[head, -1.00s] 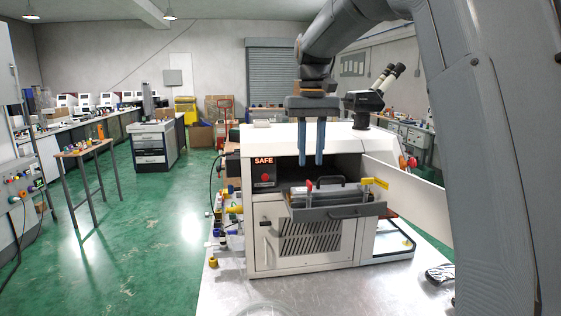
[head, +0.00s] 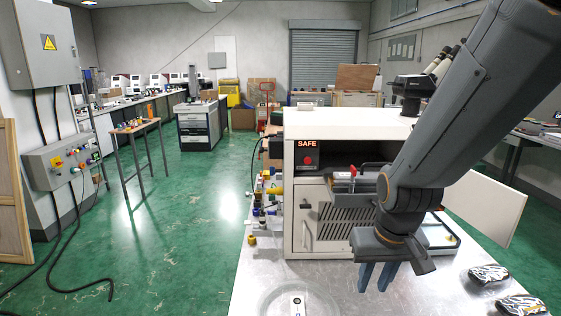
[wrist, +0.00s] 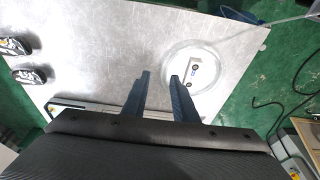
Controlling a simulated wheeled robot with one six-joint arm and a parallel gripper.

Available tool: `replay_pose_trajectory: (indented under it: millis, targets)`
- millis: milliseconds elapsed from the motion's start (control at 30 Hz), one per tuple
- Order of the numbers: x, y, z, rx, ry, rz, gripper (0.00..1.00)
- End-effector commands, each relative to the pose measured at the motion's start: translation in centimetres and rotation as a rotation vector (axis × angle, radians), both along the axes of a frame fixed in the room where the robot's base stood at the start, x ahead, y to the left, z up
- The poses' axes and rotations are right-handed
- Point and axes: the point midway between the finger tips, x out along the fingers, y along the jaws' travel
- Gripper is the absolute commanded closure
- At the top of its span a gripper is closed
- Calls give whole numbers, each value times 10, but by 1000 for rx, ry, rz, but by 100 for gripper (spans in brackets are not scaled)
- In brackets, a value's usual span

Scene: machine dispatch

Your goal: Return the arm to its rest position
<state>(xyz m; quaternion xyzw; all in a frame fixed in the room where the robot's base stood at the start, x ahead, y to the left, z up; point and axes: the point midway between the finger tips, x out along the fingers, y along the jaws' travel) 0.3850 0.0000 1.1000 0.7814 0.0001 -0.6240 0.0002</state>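My arm (head: 470,105) reaches in from the upper right and bends down in front of the white machine. My gripper (head: 374,288) hangs low over the metal table, to the right of a clear round dish. Its two blue fingers point down. In the wrist view my gripper (wrist: 160,76) shows a gap between the fingers, with nothing held. The arm hides part of the machine's right front and its tray.
The white machine (head: 299,222) shows a lit SAFE sign (head: 307,144); its door (head: 485,205) stands open. The clear dish (wrist: 213,68) holds a small white device (wrist: 197,72). Two dark patterned objects (head: 489,273) (head: 521,305) lie at the table's right. Green floor (head: 175,240) is open on the left.

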Motion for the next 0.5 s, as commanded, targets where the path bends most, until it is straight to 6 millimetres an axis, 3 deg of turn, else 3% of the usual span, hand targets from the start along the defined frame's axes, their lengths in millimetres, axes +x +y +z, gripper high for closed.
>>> replay_pose_trajectory:
  millis: [67,500]
  targets:
    - [-18,0,-9,0,-7,-1,74]
    - [-14,1,-74,1,56,-1,74]
